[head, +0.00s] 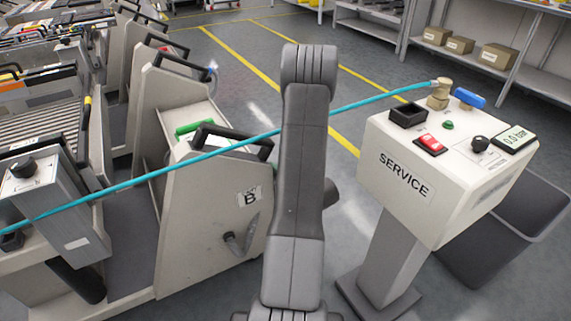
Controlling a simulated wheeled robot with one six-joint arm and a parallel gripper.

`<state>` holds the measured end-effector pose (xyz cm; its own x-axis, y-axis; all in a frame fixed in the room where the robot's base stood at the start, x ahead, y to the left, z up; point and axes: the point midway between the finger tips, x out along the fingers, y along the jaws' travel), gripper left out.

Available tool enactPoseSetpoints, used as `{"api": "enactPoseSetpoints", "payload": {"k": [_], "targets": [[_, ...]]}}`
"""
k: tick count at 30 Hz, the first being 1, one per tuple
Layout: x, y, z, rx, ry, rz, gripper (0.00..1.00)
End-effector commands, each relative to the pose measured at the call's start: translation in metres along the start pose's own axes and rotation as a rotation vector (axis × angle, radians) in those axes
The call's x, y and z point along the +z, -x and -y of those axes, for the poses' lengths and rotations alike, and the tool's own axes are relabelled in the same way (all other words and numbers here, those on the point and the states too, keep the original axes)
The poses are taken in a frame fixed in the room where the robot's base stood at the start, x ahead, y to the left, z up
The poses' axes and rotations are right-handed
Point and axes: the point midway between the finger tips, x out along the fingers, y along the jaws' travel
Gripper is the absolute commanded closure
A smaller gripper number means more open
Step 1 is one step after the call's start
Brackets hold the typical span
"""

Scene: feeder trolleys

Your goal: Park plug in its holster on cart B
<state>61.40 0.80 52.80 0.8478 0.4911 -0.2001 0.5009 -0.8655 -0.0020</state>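Cart B (190,235) is the pale grey trolley left of my arm, with a "B" label (248,197) on its end panel. Below the label a short grey tilted cylinder-shaped part (238,242) sits on the panel; I cannot tell whether it is the holster. A teal hose (125,184) runs from the brass fitting (439,94) on the service post across cart B to the left edge. I cannot make out a plug; the hose's left end is not clear. My arm stands upright in the middle, and my gripper is not visible.
The service post (400,185) stands on the right, with a red switch (431,145), a blue lever (469,97) and a gauge reading 0.0 bar (514,138). More trolleys crowd the left. Shelves with boxes (497,56) stand behind. The floor behind my arm is open.

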Motion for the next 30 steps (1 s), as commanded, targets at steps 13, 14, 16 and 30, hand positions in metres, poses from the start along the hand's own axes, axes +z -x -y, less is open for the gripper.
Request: {"api": "enactPoseSetpoints", "payload": {"k": [13, 14, 16, 30], "targets": [[0.004, -0.001, 0.0, 0.0, 0.0, -0.001, 0.19], [0.004, -0.001, 0.0, 0.0, 0.0, -0.001, 0.15], [0.004, -0.001, 0.0, 0.0, 0.0, -0.001, 0.15], [0.003, 0.032, -0.001, 0.004, -0.003, 0.003, 0.15]]}}
